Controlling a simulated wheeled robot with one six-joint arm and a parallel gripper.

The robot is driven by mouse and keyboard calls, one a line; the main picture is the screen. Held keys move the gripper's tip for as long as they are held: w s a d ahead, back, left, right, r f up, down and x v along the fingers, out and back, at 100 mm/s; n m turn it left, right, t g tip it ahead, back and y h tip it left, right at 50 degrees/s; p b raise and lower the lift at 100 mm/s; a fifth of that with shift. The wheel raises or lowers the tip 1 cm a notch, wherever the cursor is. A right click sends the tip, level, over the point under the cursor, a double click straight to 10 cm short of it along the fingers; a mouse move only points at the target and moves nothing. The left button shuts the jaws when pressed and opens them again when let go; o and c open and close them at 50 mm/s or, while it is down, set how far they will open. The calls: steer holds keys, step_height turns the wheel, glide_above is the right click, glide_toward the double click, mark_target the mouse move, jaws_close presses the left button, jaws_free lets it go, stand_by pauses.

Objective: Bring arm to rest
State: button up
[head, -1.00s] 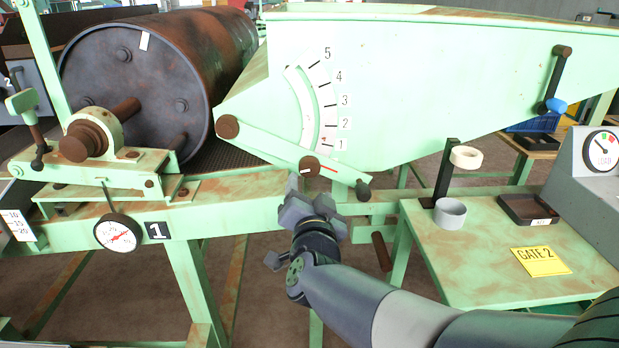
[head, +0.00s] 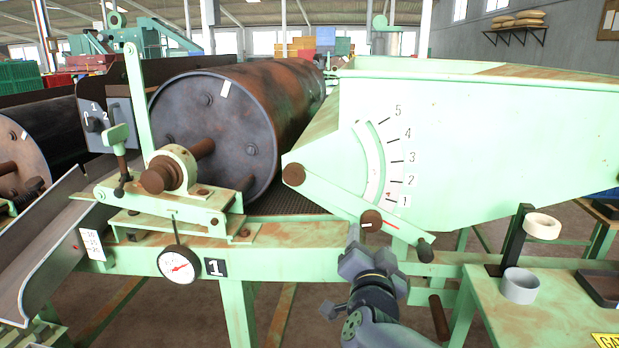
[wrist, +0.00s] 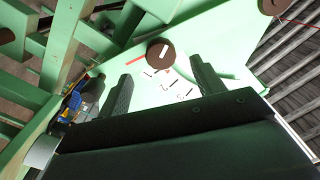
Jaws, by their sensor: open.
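My gripper looks apart from the handle, though I cannot tell the depth gap to the frame.
A rusty drum (head: 215,130) lies behind the green frame, with a dial gauge (head: 179,264) in front. At right, a green side table (head: 540,310) holds a grey ring (head: 519,285) and a post with a white ring (head: 542,226). A metal chute (head: 45,255) is at left.

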mark_target(371, 225)
steer(key=w, duration=0.3)
steer(key=w+d, duration=0.1)
steer(key=w, duration=0.3)
steer(key=shift+d+b, duration=0.2)
steer(key=shift+b, duration=0.1)
steer(key=shift+s, duration=0.1)
